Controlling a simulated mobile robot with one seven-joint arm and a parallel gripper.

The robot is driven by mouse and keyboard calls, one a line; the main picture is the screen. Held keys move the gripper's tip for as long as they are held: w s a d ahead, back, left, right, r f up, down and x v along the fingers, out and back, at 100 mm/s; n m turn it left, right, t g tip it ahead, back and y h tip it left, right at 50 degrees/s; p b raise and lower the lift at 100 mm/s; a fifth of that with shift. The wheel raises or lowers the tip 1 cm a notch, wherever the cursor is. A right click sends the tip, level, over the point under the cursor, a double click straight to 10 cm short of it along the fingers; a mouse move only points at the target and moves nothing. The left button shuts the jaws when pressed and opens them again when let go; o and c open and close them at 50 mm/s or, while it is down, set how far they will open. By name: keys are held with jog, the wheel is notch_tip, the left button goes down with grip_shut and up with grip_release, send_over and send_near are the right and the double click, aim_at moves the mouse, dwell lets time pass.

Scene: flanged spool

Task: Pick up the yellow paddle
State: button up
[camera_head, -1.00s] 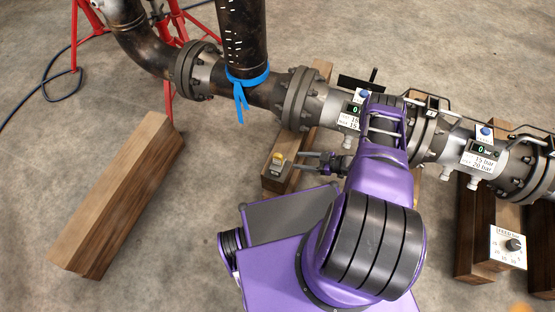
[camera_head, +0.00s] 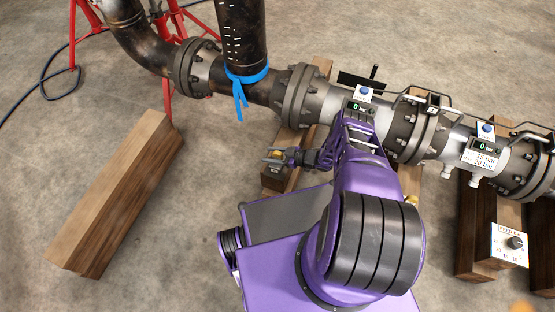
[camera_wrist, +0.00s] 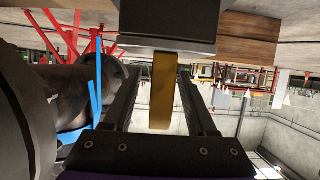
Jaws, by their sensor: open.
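The yellow paddle (camera_head: 276,154) stands on a small dark box (camera_head: 275,171) on the wooden beam under the pipe. In the wrist view the paddle (camera_wrist: 163,92) shows as an upright yellow strip below a dark block at the top. My gripper (camera_head: 268,155) is open, with its fingers reaching left over the box on either side of the paddle. In the wrist view my gripper (camera_wrist: 158,75) has one finger to each side of the paddle, with a gap visible on both sides. In the head view the fingers partly hide the paddle.
The flanged pipe (camera_head: 262,95) runs just behind my gripper, with a blue strap (camera_head: 246,76) on its upright branch. A loose wooden beam (camera_head: 115,195) lies on the left. A dial box (camera_head: 509,245) stands at the right. Bare floor (camera_head: 200,200) lies between.

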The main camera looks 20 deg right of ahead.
grip_shut()
dwell(1.4)
